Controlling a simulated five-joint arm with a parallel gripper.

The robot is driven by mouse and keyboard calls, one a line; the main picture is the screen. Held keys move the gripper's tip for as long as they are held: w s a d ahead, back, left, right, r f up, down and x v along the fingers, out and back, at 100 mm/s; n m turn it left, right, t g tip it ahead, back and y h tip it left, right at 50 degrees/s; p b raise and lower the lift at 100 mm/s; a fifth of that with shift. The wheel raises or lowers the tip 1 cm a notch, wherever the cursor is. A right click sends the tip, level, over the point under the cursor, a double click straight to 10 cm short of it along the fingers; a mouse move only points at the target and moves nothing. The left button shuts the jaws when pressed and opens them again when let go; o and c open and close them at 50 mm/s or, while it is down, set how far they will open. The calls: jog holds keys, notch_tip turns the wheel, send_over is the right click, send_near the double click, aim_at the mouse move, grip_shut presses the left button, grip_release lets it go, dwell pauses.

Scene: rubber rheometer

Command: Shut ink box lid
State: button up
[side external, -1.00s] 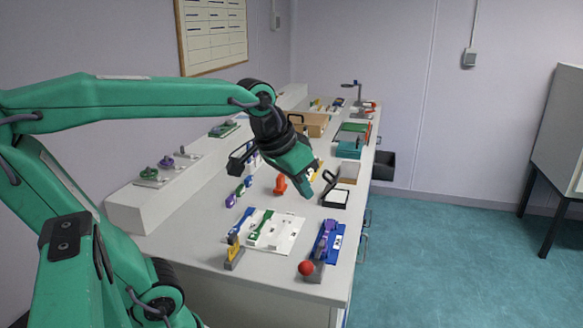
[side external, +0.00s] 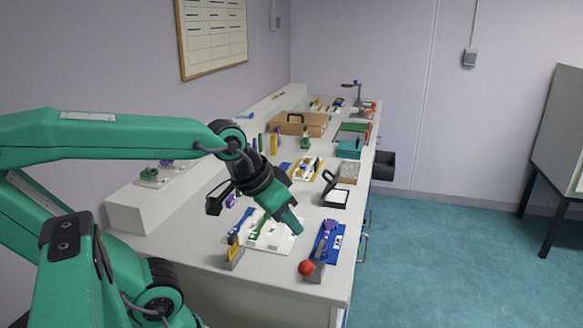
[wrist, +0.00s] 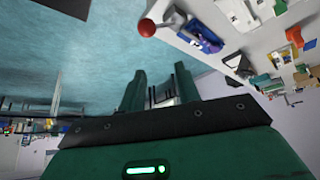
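What looks like the ink box (side external: 335,198) is a black-framed box with a white inside, near the right edge of the bench. A greyish upright panel (side external: 348,172), seemingly its raised lid, stands at its back, with a black loop handle beside it. The box seems to show in the wrist view (wrist: 233,61), small and tilted. My gripper (side external: 297,229) hangs in front of and left of the box, apart from it, over the near part of the bench. In the wrist view my gripper (wrist: 160,70) has its two fingers apart with nothing held between them.
A blue tray (side external: 334,254) with a purple item and a red ball (side external: 306,268) on a grey stand are near the front right corner. A white tray (side external: 285,243) lies under my gripper. A teal box (side external: 348,150) stands behind the ink box.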

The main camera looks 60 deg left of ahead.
jog(key=w+a+n+t+y, duration=0.15)
jog(key=w+a+n, duration=0.3)
jog(key=w, duration=0.65)
jog(key=n+t+y, duration=0.5)
jog(key=n+y, duration=0.1)
jog(key=n, duration=0.4)
send_near(324, 174)
jog(key=a+x, duration=0.1)
jog(key=x, duration=0.4)
jog(key=shift+d+f, duration=0.1)
jog(key=shift+f, duration=0.05)
jog(key=shift+w, duration=0.1)
jog(key=shift+x, duration=3.75)
jog(key=shift+d, duration=0.1)
